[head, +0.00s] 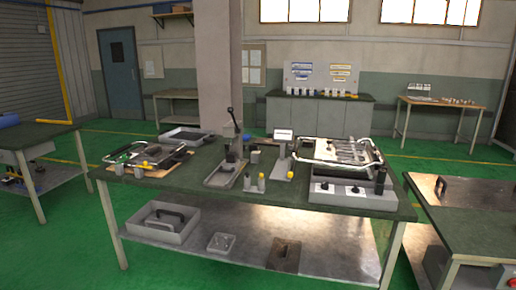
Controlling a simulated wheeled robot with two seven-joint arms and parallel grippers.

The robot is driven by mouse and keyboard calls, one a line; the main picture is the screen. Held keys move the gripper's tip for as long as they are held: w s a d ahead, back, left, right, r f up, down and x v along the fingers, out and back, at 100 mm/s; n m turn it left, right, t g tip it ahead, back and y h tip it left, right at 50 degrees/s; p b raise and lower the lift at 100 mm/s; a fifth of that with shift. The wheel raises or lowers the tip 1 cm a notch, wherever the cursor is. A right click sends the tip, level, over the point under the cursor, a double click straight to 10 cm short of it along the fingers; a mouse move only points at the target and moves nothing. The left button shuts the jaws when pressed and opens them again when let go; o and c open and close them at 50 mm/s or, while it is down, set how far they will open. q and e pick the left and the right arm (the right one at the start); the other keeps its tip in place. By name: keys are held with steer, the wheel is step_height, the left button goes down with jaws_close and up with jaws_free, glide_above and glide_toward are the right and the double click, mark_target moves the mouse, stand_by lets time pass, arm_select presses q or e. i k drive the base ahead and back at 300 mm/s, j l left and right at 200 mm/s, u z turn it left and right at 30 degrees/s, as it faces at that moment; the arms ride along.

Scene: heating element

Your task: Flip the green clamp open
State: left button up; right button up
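I cannot make out a green clamp in the head view; the small fittings on the workbench are too small to tell. The green-topped workbench (290,195) stands ahead of me. A metal-framed fixture on a wooden board (177,160) sits at its left. A bench press with an upright black lever (232,128) stands near the middle. A grey unit with knobs (345,193) stands at the right, with a metal-framed tray (310,150) behind it. Neither of my grippers is in view.
Small cylinders, some with yellow tops (261,181), stand by the press. A lower shelf (320,235) holds a grey bin (160,236) and flat parts. Other tables stand at left (35,135) and right (470,225). A pillar (217,70) rises behind the bench. Green floor shows between the tables.

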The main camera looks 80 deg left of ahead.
mark_target(124, 157)
steer(key=u, duration=3.75)
steer(key=i, duration=0.55)
steer(key=i+l+u, duration=0.15)
steer(key=i, duration=0.45)
steer(key=i+l, duration=0.1)
steer(key=i, duration=0.45)
steer(key=i+l+u, duration=0.15)
steer(key=i, duration=0.4)
steer(key=i+l, duration=0.15)
steer(key=i, duration=0.4)
steer(key=u, duration=0.05)
